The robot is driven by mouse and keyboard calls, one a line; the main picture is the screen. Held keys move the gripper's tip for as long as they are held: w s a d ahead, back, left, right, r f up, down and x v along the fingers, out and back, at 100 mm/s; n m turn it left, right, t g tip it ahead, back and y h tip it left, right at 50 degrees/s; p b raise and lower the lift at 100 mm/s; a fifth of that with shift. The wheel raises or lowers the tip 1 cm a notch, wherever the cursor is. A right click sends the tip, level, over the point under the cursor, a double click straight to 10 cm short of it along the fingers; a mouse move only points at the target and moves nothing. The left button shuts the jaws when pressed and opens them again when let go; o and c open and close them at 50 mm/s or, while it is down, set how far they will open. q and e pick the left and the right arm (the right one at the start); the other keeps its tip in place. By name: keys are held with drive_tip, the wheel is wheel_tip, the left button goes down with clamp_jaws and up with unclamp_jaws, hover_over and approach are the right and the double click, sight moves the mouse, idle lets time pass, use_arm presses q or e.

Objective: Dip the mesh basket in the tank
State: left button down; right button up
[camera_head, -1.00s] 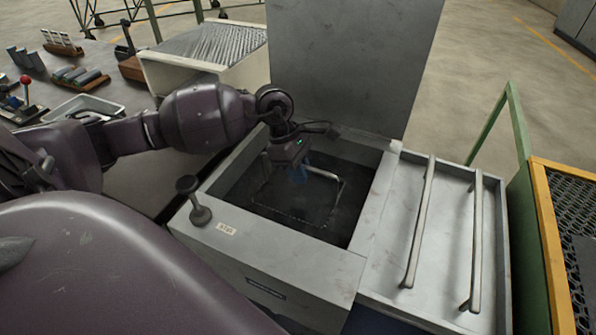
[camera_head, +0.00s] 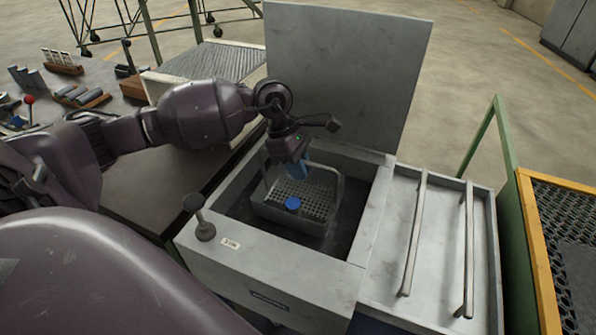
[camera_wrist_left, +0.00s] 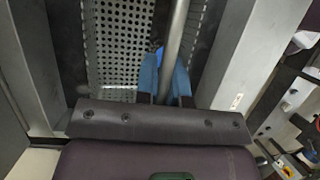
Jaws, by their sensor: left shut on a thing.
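The mesh basket (camera_head: 318,199) hangs inside the opening of the grey tank (camera_head: 255,262), now showing its perforated floor and rim. A blue round thing (camera_head: 293,203) shows in the basket. My left gripper (camera_head: 297,172) is above the basket's left part, its blue fingers shut on the basket's handle. In the left wrist view the fingers (camera_wrist_left: 165,85) close around a grey bar, with the perforated basket (camera_wrist_left: 120,40) beyond. Whether the basket touches liquid cannot be told. My right gripper is not in view.
The tank's lid (camera_head: 345,75) stands raised at the back. A draining tray (camera_head: 437,250) with two long rails adjoins the tank on the right. A knobbed lever (camera_head: 203,222) stands on the tank's front left edge. A yellow-edged mesh platform (camera_head: 535,240) is at far right.

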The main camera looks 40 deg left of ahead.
use_arm(q)
drive_tip(key=shift+r, duration=0.8)
drive_tip(key=shift+r+p, duration=0.6)
drive_tip(key=shift+r, duration=0.5)
drive_tip(key=shift+r+p, duration=0.3)
drive_tip(key=shift+r, duration=0.45)
drive_tip(key=shift+r+p, duration=0.3)
drive_tip(key=shift+r, duration=0.45)
drive_tip(key=shift+r+p, duration=0.5)
drive_tip(key=shift+r, duration=0.8)
drive_tip(key=shift+r+p, duration=0.45)
drive_tip(key=shift+r, duration=0.8)
